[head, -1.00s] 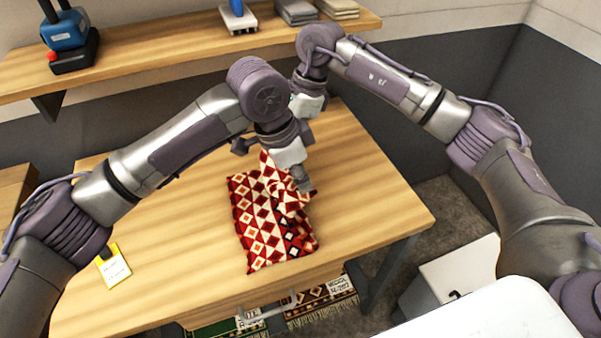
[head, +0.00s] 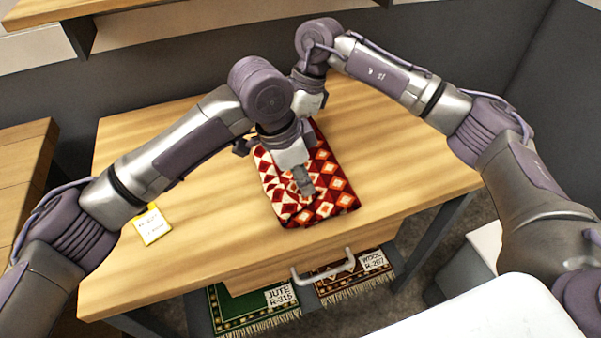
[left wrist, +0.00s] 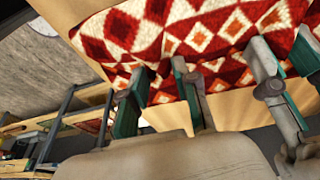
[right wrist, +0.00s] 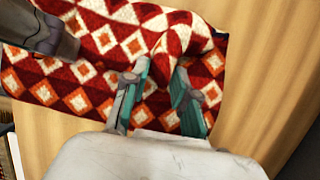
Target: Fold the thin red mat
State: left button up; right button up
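The thin red mat (head: 325,200), patterned with white and orange diamonds, lies on the wooden table (head: 215,215) in a compact shape that looks partly folded over. My left gripper (head: 304,186) points down at the middle of the mat; in the left wrist view its fingers (left wrist: 160,80) stand apart against the cloth. My right gripper's fingers (right wrist: 160,75) are also apart, over the mat near a raised, rumpled fold (right wrist: 190,40). In the head view my left arm hides the right gripper and the mat's far left part.
A yellow-edged tag (head: 152,225) lies on the table at left. The drawer handle (head: 323,266) is at the front. Below are a green rug (head: 240,310) and a brown rug (head: 345,287).

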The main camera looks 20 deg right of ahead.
pick_arm(q)
jog(key=o, duration=1.2)
jog(key=s, duration=0.3)
jog(key=shift+s+a, duration=0.15)
jog(key=shift+a, duration=0.1)
pick_arm(e)
jog(key=o, duration=1.2)
jog(key=w, duration=0.2)
jog(key=shift+w, duration=0.35)
jog(key=shift+o, duration=0.4)
jog(key=shift+w, duration=0.1)
jog(key=shift+r, duration=0.1)
pick_arm(q)
notch_tip(320, 180, up, 8)
jog(key=p, duration=0.8)
pick_arm(e)
notch_tip(320, 180, up, 8)
